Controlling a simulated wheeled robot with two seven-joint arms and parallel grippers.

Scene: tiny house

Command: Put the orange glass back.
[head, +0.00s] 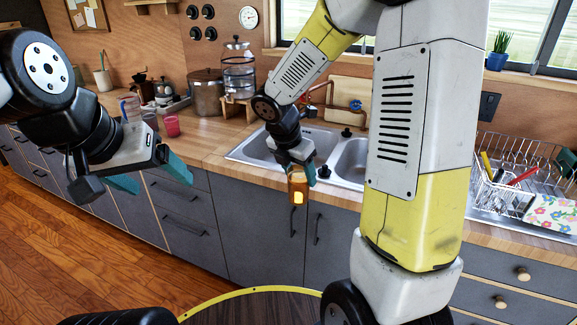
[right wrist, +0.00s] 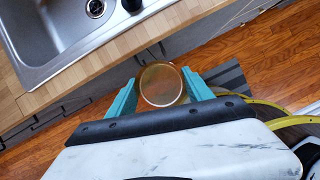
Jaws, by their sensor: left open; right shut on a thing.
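The orange glass (head: 298,189) is held by my right gripper (head: 300,172) in front of the sink's front edge, in the air beyond the counter. In the right wrist view the orange glass (right wrist: 160,84) shows its round rim between the two teal fingers of my right gripper (right wrist: 160,95), which is shut on it. My left gripper (head: 150,178) is open and empty at the left, in front of the drawers. A pink glass (head: 172,126) and other glassware stand on the left counter, partly behind my left arm.
The sink (head: 262,150) is set in the wooden counter (head: 205,140). A metal pot (head: 206,95) and a glass dispenser (head: 238,72) stand at the back. A dish rack (head: 510,185) is at the right. The counter left of the sink has free room.

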